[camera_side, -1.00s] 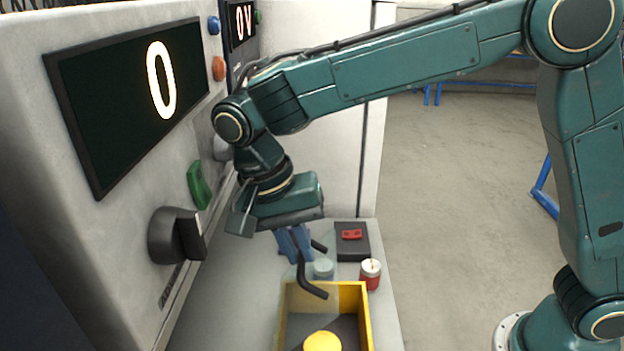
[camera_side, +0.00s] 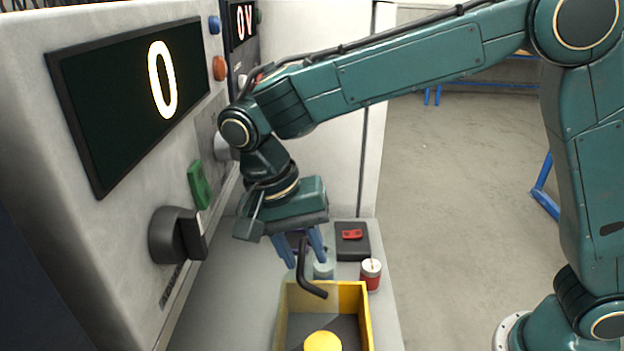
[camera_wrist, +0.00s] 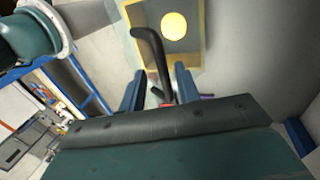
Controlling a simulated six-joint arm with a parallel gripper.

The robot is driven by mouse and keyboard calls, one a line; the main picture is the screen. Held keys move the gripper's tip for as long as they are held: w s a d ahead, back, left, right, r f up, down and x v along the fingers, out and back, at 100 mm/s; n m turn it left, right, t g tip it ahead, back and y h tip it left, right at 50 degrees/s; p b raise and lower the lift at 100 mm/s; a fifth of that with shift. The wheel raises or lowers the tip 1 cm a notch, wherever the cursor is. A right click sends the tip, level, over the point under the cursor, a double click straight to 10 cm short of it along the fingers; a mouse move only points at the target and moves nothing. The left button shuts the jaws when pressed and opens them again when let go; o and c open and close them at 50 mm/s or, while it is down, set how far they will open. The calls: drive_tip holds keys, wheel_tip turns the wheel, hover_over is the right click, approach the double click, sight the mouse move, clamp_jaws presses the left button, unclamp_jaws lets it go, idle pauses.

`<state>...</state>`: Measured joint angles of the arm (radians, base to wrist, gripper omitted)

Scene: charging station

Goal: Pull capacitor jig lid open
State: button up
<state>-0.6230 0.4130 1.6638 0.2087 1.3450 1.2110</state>
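The jig is a yellow open-topped box (camera_side: 366,310) on the grey bench, with a round yellow piece (camera_side: 323,342) inside; the box also shows at the top of the wrist view (camera_wrist: 204,30). A bent black handle (camera_side: 303,268) rises at the box's back edge. A faint clear panel shows by the box's left side; I cannot tell whether it is the lid. My gripper (camera_side: 302,256) points down behind the handle, its blue fingers apart. In the wrist view the black handle (camera_wrist: 152,55) reaches between the fingertips (camera_wrist: 160,78), with gaps on both sides.
A red-and-white can (camera_side: 370,274), a pale clear cylinder (camera_side: 323,269) and a dark box with a red part (camera_side: 352,240) stand behind the yellow box. The panel with a black knob (camera_side: 177,236) and green switch (camera_side: 199,185) rises close on the left.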

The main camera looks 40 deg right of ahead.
sight(335, 264)
drive_tip(key=s+d+f, duration=0.2)
drive_tip(key=s+d, duration=0.1)
drive_tip(key=shift+s+d, duration=0.15)
wheel_tip(335, 264, up, 12)
drive_tip(key=t+y, duration=0.1)
drive_tip(key=s+d+r+n+t+y, duration=0.1)
drive_tip(key=s+d+n+t, duration=0.1)
drive_tip(key=d, duration=0.4)
drive_tip(key=s+d+r+n+t, duration=0.1)
drive_tip(key=s+d+n, duration=0.15)
drive_tip(key=d, duration=0.35)
drive_tip(key=s+d+f+n+t, duration=0.4)
drive_tip(key=s+d, duration=0.2)
drive_tip(key=s, duration=0.2)
drive_tip(key=shift+s+d, duration=0.2)
drive_tip(key=shift+d, duration=0.05)
idle(1.8)
